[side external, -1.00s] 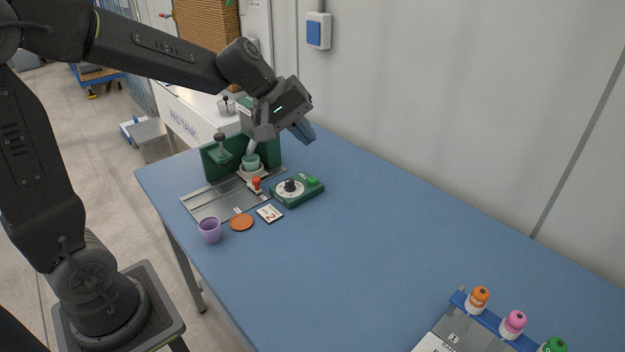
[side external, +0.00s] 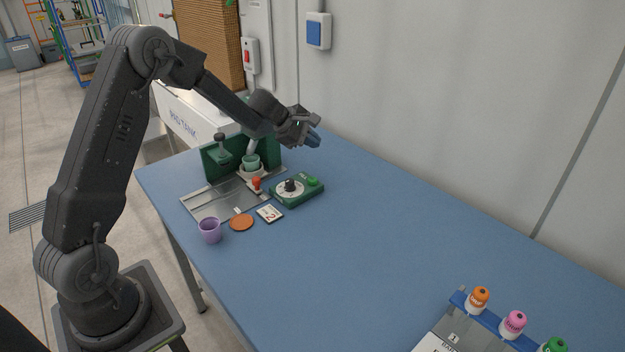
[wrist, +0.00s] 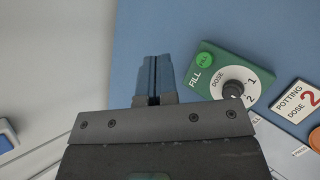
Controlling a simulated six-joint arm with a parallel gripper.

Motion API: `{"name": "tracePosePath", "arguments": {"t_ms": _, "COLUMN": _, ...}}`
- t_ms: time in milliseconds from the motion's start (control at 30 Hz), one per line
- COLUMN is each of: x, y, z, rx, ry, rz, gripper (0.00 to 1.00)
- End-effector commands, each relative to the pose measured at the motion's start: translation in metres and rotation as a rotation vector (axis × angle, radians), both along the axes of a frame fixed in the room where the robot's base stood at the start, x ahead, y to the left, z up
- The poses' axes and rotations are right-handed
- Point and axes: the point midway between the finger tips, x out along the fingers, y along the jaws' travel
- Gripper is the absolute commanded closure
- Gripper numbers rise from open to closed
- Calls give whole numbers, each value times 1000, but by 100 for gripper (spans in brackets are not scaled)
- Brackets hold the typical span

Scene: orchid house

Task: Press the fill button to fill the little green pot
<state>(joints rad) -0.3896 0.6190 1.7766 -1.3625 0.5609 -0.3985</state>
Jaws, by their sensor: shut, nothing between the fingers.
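The green fill button (side external: 313,181) sits on the dark green dosing panel (side external: 283,199), next to a black dial knob (side external: 291,185). In the wrist view the button (wrist: 204,60), marked FILL, lies right of my fingers, with the dial knob (wrist: 233,89) beyond it. The little green pot (side external: 251,161) stands upright on a pale round holder under the spout of the green machine. Its inside is too small to read. My gripper (side external: 314,139) is shut and empty, above the table's wall side, apart from the button. Its shut blue-grey fingers (wrist: 153,77) show in the wrist view.
A card (side external: 269,213) reads potting dose 2. An orange-brown disc (side external: 241,222), a purple cup (side external: 210,231) and a red-topped piece (side external: 256,184) stand near the metal plate (side external: 215,201). Several bottles (side external: 513,323) stand in a rack at front right. The blue table's middle is clear.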

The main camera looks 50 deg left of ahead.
Motion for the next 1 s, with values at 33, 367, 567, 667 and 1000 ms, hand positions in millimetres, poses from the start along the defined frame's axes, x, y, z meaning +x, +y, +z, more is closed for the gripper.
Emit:
{"name": "tracePosePath", "arguments": {"t_ms": 33, "x": 0, "y": 0, "z": 0, "rx": 1, "ry": 0, "rz": -1, "gripper": 100}}
{"name": "tracePosePath", "arguments": {"t_ms": 367, "x": 0, "y": -1, "z": -15, "rx": -1, "ry": 2, "rz": -4, "gripper": 100}}
{"name": "tracePosePath", "arguments": {"t_ms": 567, "x": 0, "y": -2, "z": -43, "rx": -2, "ry": 3, "rz": -4, "gripper": 100}}
{"name": "tracePosePath", "arguments": {"t_ms": 667, "x": 0, "y": -1, "z": -56, "rx": -1, "ry": 3, "rz": -3, "gripper": 100}}
{"name": "tracePosePath", "arguments": {"t_ms": 1000, "x": 0, "y": -1, "z": -85, "rx": 1, "ry": 0, "rz": -4, "gripper": 100}}
